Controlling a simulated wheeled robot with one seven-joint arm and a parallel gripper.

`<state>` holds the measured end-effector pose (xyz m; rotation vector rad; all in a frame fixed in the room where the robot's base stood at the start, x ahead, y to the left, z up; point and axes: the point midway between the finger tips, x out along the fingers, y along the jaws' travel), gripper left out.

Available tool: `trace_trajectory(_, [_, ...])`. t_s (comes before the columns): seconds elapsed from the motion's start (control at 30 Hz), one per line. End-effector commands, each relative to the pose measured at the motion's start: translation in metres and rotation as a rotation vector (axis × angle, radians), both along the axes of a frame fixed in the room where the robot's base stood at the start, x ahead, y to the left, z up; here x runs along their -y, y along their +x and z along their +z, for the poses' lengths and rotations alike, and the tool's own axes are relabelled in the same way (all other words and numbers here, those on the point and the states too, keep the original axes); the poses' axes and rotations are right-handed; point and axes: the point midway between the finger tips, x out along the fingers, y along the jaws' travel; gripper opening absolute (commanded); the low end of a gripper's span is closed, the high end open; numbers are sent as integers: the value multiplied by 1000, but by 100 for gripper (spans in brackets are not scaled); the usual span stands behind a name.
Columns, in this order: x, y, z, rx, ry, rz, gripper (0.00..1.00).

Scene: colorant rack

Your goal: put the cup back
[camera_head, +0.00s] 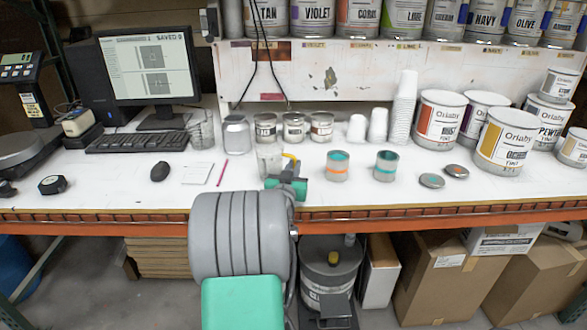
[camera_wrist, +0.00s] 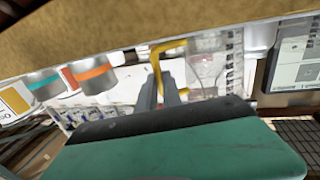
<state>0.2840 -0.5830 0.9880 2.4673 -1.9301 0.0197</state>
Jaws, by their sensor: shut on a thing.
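A clear cup (camera_head: 269,160) with a yellow handle (camera_head: 293,162) is at the front middle of the white bench, in the head view. My gripper (camera_head: 287,182) is at its right side, over the bench near the front edge. In the wrist view my gripper (camera_wrist: 168,97) is shut on the yellow handle (camera_wrist: 160,62), and the clear cup (camera_wrist: 205,68) shows faintly beside it. Whether the cup touches the bench I cannot tell. My gripper's fingertips are partly hidden in the head view.
Two small open cans (camera_head: 337,166) (camera_head: 386,166) stand close on the right, with two lids (camera_head: 432,181) beyond. A clear container (camera_head: 201,132) stands by the keyboard (camera_head: 137,142). Three small jars (camera_head: 294,127) line the back. A red pencil (camera_head: 222,174) lies to the left.

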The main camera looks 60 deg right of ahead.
Motion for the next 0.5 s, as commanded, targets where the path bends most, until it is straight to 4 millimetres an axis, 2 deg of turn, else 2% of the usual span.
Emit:
trace_trajectory(0.17, [0,0,-5,0,1,0,0])
trace_trajectory(0.2, [0,0,-3,0,1,0,13])
trace_trajectory(0.43, [0,0,-3,0,2,0,31])
trace_trajectory(0.5, [0,0,-3,0,2,0,31])
